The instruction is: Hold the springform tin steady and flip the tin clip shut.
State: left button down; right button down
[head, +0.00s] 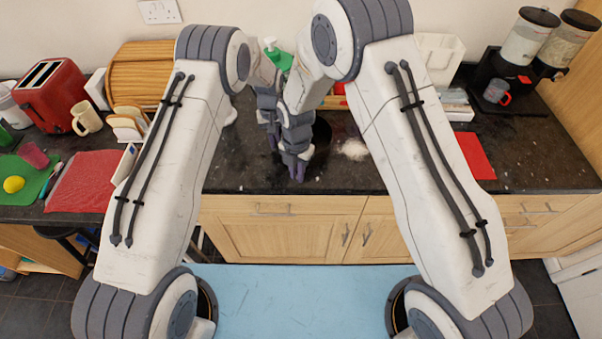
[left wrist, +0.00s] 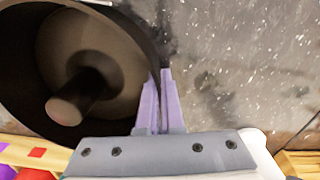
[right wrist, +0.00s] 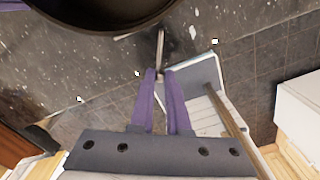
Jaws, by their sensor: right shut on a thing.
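The springform tin (left wrist: 25,85) is dark and round with a central tube. In the head view the tin (head: 322,135) is mostly hidden behind my arms and grippers. My left gripper (head: 273,140) straddles the tin's wall. In the left wrist view its fingers (left wrist: 160,88) are close together, one on each side of the rim, shut on the wall. The tin clip (right wrist: 160,42) is a thin metal lever outside the tin's wall. My right gripper (right wrist: 160,75) is shut, its fingertips at the clip's end. In the head view the right gripper (head: 298,172) is low near the counter's front.
A red toaster (head: 52,92) and bread bin (head: 142,72) are at left. The dark counter (head: 365,178) is clear at the front, with a pale spill (head: 354,149) beside the tin.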

jog(key=shift+w+a+m, duration=0.25)
jog(key=shift+a+m, duration=0.15)
jog(key=shift+m, duration=0.5)
jog(key=shift+w+a+m, duration=0.25)
jog(key=shift+a+m, duration=0.1)
jog(key=shift+m, duration=0.55)
jog(key=c, duration=0.9)
grip_release()
jog(key=shift+r, duration=0.1)
notch_tip(320, 180, up, 12)
jog(key=shift+f, duration=0.1)
